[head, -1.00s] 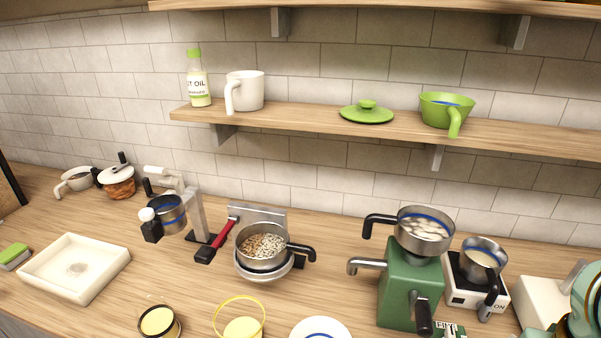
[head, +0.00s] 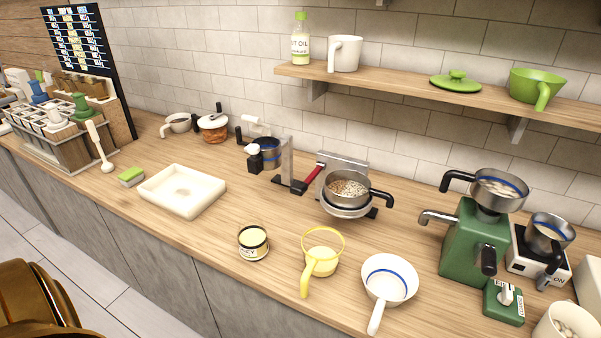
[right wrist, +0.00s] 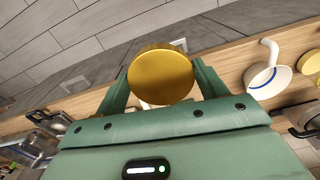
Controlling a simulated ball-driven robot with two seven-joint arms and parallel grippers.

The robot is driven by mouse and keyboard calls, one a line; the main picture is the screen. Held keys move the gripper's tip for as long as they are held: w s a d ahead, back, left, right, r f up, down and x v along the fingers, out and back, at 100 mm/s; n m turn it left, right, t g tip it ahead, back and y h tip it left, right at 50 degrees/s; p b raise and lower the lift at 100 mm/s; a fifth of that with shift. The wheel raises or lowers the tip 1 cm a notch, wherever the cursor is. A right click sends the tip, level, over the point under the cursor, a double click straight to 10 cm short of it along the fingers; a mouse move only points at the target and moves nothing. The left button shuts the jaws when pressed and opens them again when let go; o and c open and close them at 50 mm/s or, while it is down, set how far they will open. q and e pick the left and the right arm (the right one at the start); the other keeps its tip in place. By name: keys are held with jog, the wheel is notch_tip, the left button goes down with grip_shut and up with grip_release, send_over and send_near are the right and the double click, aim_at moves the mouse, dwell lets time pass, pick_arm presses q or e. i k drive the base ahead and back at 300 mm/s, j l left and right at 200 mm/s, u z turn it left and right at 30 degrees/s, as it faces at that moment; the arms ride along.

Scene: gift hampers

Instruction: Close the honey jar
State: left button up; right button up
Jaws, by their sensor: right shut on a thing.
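The honey jar (head: 253,243) stands upright near the counter's front edge in the head view. The honey jar cannot be made out for certain in the right wrist view. My left gripper is not in view.
A yellow strainer (head: 320,262) and a white pan with a blue rim (head: 389,283) stand right of the jar. A white square tray (head: 181,191) lies to its left. A pot of grains (head: 347,192) is behind. The counter (head: 215,250) just left of the jar is bare.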

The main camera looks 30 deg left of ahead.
aim_at(252, 234)
jog(key=u, duration=1.4)
jog(key=i+j, duration=0.1)
jog(key=i, duration=0.6)
